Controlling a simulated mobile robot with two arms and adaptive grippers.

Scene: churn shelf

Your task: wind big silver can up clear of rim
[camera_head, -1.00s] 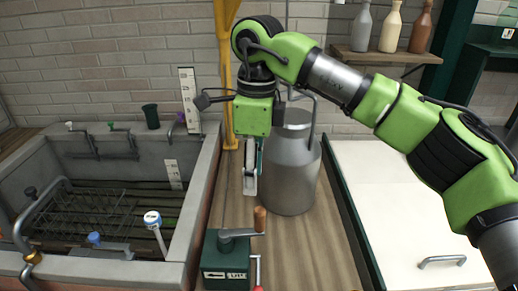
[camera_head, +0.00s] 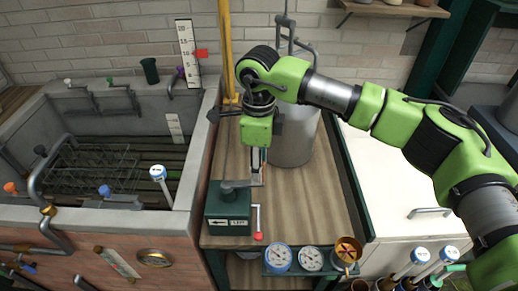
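The big silver can (camera_head: 293,140) stands upright on the wooden counter (camera_head: 310,205), beside the sink basin, partly hidden behind my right arm. A grey hook and bail (camera_head: 289,35) show above it; whether they are joined is unclear. A green winch box (camera_head: 229,208) with a grey crank arm (camera_head: 240,184) sits at the counter's front left. My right gripper (camera_head: 258,168) points down at the end of the crank arm. The crank's wooden grip is hidden there, and I cannot tell whether the fingers are closed around it. My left gripper is out of view.
The sink basin (camera_head: 210,118) with a wire rack (camera_head: 95,168) lies left. A yellow post (camera_head: 226,50) and a scale with a red pointer (camera_head: 201,54) stand behind. A red-tipped lever (camera_head: 258,220) is right of the winch box. Gauges (camera_head: 278,257) line the front edge.

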